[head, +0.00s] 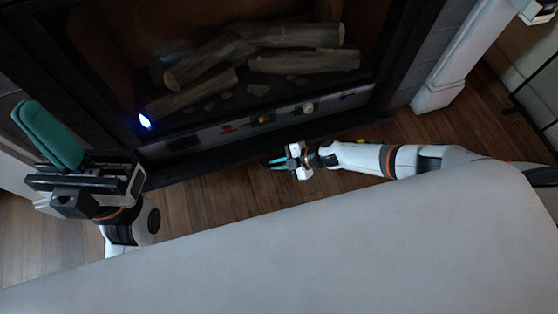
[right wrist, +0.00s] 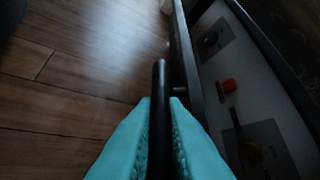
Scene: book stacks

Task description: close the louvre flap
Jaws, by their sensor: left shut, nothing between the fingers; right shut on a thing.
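The louvre flap (head: 240,151) is the long dark strip along the fireplace's lower front. It appears folded down and open, with the control strip (head: 240,124) exposed behind it. In the right wrist view a dark bar handle (right wrist: 160,78) runs alongside the flap's edge (right wrist: 190,72), joined by a short post. My right gripper (head: 268,162) is low in front of the flap. Its teal fingers (right wrist: 160,105) are shut around the bar, one on each side. My left gripper (head: 24,108) is shut and empty, raised at the left, away from the flap.
The fireplace (head: 250,75) holds logs behind its opening. A pale surface (head: 300,245) fills the lower head view. Bare wooden floor (head: 205,200) lies in front of the fireplace.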

